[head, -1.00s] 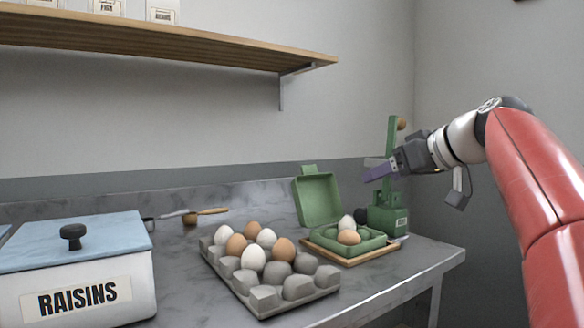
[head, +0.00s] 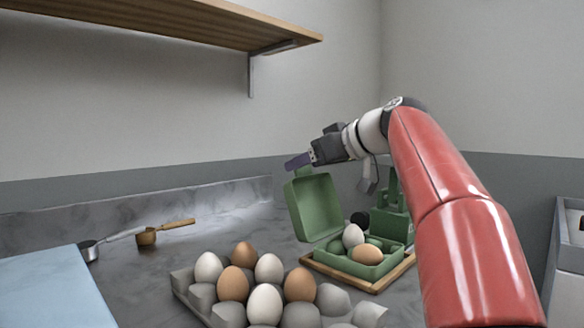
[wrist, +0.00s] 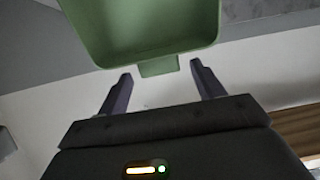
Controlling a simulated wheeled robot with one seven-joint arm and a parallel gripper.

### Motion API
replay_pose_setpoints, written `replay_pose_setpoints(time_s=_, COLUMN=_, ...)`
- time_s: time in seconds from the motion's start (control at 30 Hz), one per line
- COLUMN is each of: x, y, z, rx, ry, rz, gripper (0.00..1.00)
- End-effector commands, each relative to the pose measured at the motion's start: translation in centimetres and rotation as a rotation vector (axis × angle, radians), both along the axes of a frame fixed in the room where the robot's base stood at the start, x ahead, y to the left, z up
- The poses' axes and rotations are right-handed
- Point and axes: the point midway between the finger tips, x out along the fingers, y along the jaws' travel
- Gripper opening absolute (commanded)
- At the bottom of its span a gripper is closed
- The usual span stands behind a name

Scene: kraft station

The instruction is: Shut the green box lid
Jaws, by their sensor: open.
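The green box (head: 346,262) sits on a wooden board on the counter, with a white egg (head: 353,236) and a brown egg (head: 367,254) inside. Its lid (head: 314,207) stands raised at the back left, tilted up from the box. My gripper (head: 297,161) is at the lid's upper edge in the head view, and I cannot tell there whether it touches. In the wrist view, my open gripper (wrist: 160,88) has its two fingers apart and empty. The lid (wrist: 140,28) fills the top of that view, its small tab (wrist: 158,66) pointing between the fingertips.
A grey egg tray (head: 202,297) with several white and brown eggs stands in front left of the box. A green device (head: 394,215) stands right behind the box. A wooden shelf (head: 150,22) hangs above.

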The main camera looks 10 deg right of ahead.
Motion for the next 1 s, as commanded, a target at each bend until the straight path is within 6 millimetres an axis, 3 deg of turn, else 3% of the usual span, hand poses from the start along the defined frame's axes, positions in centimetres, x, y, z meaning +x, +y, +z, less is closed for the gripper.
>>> replay_pose_setpoints(time_s=0.3, x=3.0, y=2.1, z=-1.5, rx=0.0, ry=0.0, rz=0.0, gripper=0.67)
replay_pose_setpoints(time_s=0.63, x=3.2, y=2.3, z=-1.7, rx=0.0, ry=0.0, rz=-0.001, gripper=0.66)
replay_pose_setpoints(time_s=1.0, x=3.2, y=2.3, z=-1.6, rx=0.0, ry=0.0, rz=-0.001, gripper=0.18)
